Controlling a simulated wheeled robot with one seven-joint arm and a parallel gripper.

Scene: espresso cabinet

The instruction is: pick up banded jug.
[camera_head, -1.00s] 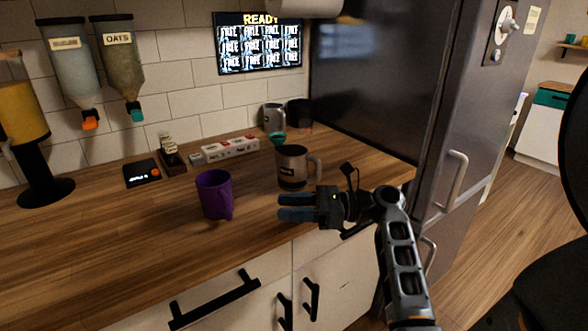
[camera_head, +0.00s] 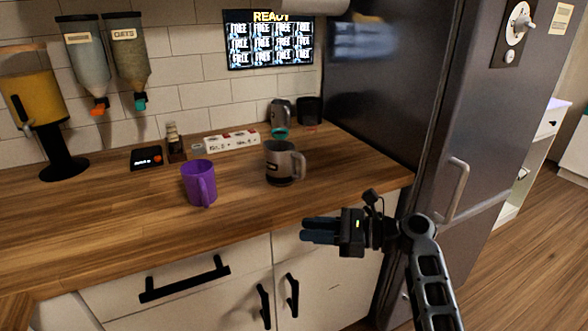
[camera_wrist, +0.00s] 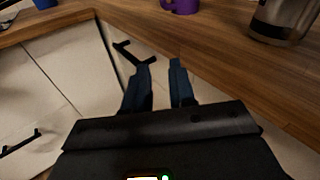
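A grey metallic jug with a dark band at its base and a handle on its right, which looks like the banded jug (camera_head: 279,165), stands upright on the wooden counter. Its lower part also shows at the top right of the wrist view (camera_wrist: 283,22). My gripper (camera_head: 305,231) is in front of the counter edge, below and nearer than the jug, not touching it. In the wrist view, the two blue fingers (camera_wrist: 160,72) stand apart with nothing between them, so it is open.
A purple mug (camera_head: 197,184) stands left of the jug. Behind are a white-and-red power strip (camera_head: 232,141), another grey jug (camera_head: 281,112) and a dark container (camera_head: 309,110). A tall dark fridge (camera_head: 440,110) is at right. Drawer handles (camera_head: 185,279) stick out below the counter.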

